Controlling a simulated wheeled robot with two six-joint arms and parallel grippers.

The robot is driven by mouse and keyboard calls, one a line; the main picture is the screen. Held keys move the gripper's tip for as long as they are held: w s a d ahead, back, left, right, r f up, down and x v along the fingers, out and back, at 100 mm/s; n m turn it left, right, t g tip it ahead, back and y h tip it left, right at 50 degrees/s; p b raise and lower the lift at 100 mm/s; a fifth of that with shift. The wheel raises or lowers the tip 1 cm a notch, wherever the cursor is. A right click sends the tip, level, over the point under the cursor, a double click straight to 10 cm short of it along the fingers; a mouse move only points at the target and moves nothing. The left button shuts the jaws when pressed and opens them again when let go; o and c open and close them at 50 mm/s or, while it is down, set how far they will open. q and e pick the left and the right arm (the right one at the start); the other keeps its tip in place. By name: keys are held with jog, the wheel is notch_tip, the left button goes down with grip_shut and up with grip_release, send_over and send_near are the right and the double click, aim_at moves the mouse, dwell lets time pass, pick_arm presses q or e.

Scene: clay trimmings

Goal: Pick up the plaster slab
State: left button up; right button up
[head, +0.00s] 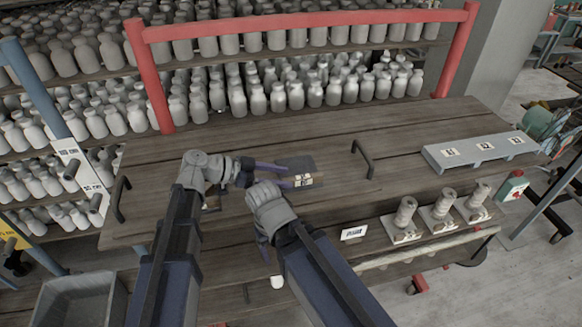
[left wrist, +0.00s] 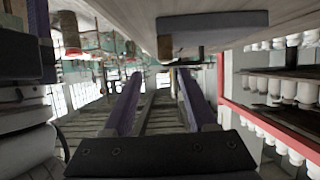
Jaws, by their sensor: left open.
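The plaster slab appears to be the flat dark grey block (head: 300,163) lying on the wooden bench, with a pale label at its near edge. In the left wrist view a grey block (left wrist: 228,33) lies against the bench top, which runs along the top of that picture. My left gripper (head: 291,177) is open, its two purple fingers pointing right at the slab's left side. In the left wrist view its fingers (left wrist: 157,88) are apart with nothing held between them. My right arm's pale joint is just in front of the slab; its fingers do not show.
A black handle (head: 362,160) stands right of the slab, another (head: 121,199) at the bench's left. A grey labelled rack (head: 482,150) lies at the right. Spools on pale bases (head: 404,213) stand at the front right. A red rail (head: 300,20) and shelves of bottles are behind.

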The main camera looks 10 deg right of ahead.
aim_at(298, 178)
pick_arm(q)
jog(key=shift+w+a, duration=0.25)
jog(key=shift+w, duration=0.25)
jog(key=shift+s+d+f, duration=0.1)
jog(key=shift+d, duration=0.25)
jog(key=shift+b+x, duration=0.55)
jog(key=shift+x, duration=0.5)
jog(key=shift+d+f+b, duration=0.35)
jog(key=shift+d, duration=0.2)
jog(key=b+x, duration=0.1)
jog(key=x, duration=0.3)
jog(key=shift+a, duration=0.1)
pick_arm(e)
jog(key=f, duration=0.2)
jog(key=w+f, duration=0.1)
jog(key=shift+a+f, duration=0.1)
jog(key=shift+a, duration=0.15)
pick_arm(q)
grip_shut()
